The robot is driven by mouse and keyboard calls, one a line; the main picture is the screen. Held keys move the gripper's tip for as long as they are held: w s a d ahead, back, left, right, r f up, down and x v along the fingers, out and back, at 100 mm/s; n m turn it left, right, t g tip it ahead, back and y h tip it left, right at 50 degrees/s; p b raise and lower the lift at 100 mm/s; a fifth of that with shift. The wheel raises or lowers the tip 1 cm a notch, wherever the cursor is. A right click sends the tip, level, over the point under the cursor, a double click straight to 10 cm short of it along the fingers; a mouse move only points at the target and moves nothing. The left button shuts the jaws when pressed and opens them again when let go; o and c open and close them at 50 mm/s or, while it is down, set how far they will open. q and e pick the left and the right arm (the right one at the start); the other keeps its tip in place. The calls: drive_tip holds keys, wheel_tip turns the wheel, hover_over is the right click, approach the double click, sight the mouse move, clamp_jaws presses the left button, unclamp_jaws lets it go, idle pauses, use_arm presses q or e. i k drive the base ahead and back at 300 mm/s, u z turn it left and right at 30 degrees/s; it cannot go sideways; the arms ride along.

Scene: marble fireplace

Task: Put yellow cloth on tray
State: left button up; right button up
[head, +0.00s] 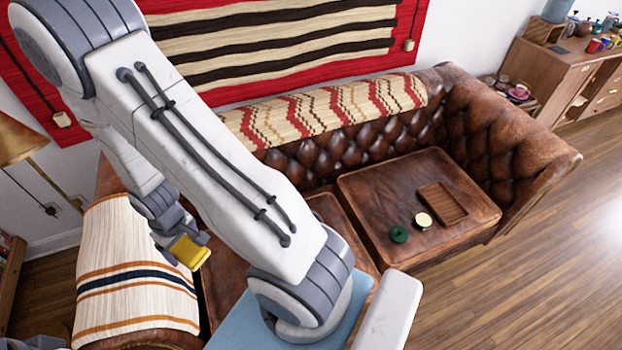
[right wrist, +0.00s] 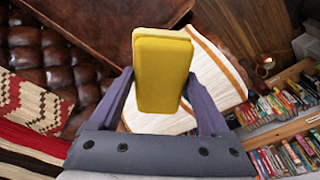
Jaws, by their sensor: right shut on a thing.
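The yellow cloth (head: 191,252) is a small folded block, held between the fingers of my right gripper (head: 178,245). In the right wrist view the cloth (right wrist: 161,70) stands out past the fingertips, and the right gripper (right wrist: 160,90) is shut on it. The gripper is in the air near the striped blanket over the sofa's left arm. The tray (head: 459,193) is a brown slatted wooden rectangle on the right seat cushion, well to the right of the cloth. It looks empty.
A dark green round thing (head: 398,234) and a cream-topped round thing (head: 423,220) lie left of the tray. The brown leather sofa (head: 530,150) has a raised back and arms. A striped blanket (head: 130,270) covers its left arm. A wooden desk (head: 560,75) stands far right.

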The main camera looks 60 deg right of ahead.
sight(441, 203)
drive_tip(key=u, duration=1.85)
drive_tip(key=k, duration=2.1)
drive_tip(key=z, duration=2.65)
